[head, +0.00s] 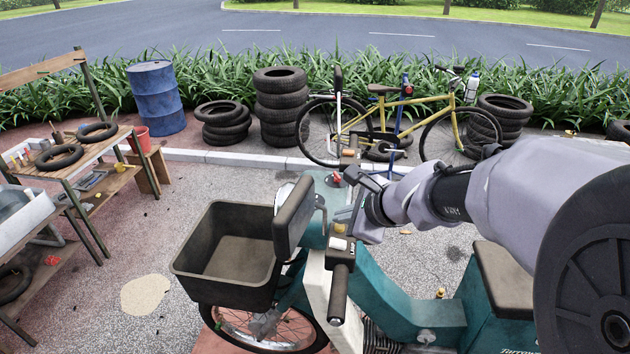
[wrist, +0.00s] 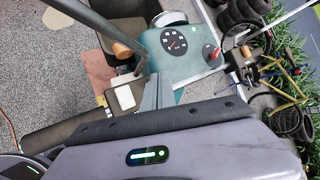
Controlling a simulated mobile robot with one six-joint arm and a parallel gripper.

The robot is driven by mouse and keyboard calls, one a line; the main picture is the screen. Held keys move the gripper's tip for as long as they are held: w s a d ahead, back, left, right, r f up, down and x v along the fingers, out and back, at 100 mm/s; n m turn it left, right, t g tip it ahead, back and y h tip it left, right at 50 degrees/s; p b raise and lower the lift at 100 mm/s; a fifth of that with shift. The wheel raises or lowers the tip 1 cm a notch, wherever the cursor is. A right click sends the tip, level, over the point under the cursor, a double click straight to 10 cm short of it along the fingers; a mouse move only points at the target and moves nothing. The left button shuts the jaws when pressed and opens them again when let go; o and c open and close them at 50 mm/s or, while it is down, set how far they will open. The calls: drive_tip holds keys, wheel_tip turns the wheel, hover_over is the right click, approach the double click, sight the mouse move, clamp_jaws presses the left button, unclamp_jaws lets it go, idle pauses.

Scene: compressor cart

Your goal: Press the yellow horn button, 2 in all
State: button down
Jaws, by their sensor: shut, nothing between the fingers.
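The yellow horn button (head: 339,228) shows in the head view as a small patch on the handlebar switch block, just beyond a white switch (head: 338,243). My gripper (head: 353,219) is shut and empty, with its fingertips close beside the button. I cannot tell whether they touch it. In the wrist view, the shut grey fingers (wrist: 157,78) reach up beside the white switch (wrist: 124,97).
The cart's dark basket (head: 225,250) stands left of the handlebar. A black grip (head: 338,295) extends toward me. A teal panel with a round gauge (wrist: 174,43) and a red knob (wrist: 209,52) lies near the fingers. A yellow bicycle (head: 420,110) and tyres stand behind.

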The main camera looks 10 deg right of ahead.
sight(343, 229)
drive_tip(key=shift+f+b, duration=0.35)
drive_tip(key=shift+r, duration=0.15)
idle(0.4)
drive_tip(key=shift+r+p, duration=0.75)
drive_tip(key=shift+p, duration=0.05)
wheel_tip(343, 229, up, 5)
drive_tip(key=p, duration=0.4)
idle(2.1)
